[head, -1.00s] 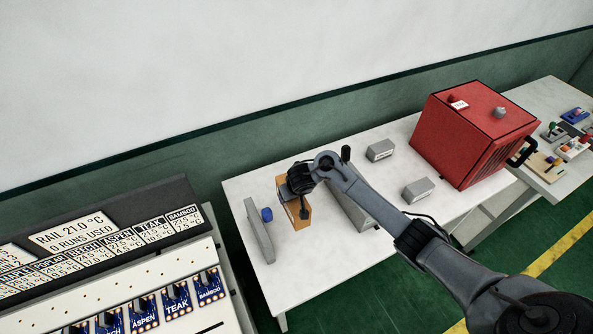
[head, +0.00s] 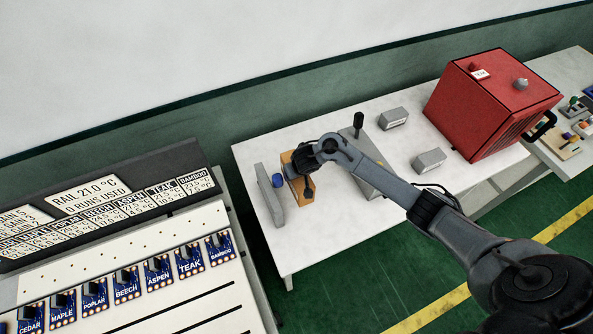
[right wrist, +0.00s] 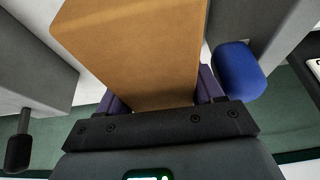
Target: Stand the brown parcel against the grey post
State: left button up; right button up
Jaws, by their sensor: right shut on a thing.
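The brown parcel (head: 294,183) is upright on the white table, and it fills the middle of the right wrist view (right wrist: 135,45). My right gripper (head: 304,168) is shut on it, with purple fingers on both sides in the right wrist view (right wrist: 162,98). A narrow grey upright piece (head: 267,196), which looks like the post, stands just left of the parcel. A blue knob (head: 278,181) sits between them; it also shows in the right wrist view (right wrist: 238,70). The head view does not show whether parcel and post touch. My left gripper is not in view.
A grey block with a black-tipped lever (head: 370,178) stands right of the parcel, partly behind my arm. Two small grey blocks (head: 393,119) (head: 430,160) and a red box (head: 490,100) stand farther right. A rack of blue boards (head: 125,283) is at the left.

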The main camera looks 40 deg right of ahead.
notch_tip(320, 180, down, 2)
jog(key=shift+f+b, duration=0.15)
jog(key=shift+b, duration=0.65)
jog(key=shift+f+b, duration=0.75)
jog(key=shift+f, duration=1)
jog(key=shift+f, duration=0.1)
jog(key=shift+f+b, duration=0.35)
jog(key=shift+f, duration=0.05)
jog(key=o, duration=1.3)
jog(key=shift+o, duration=1.2)
jog(key=shift+f, duration=0.1)
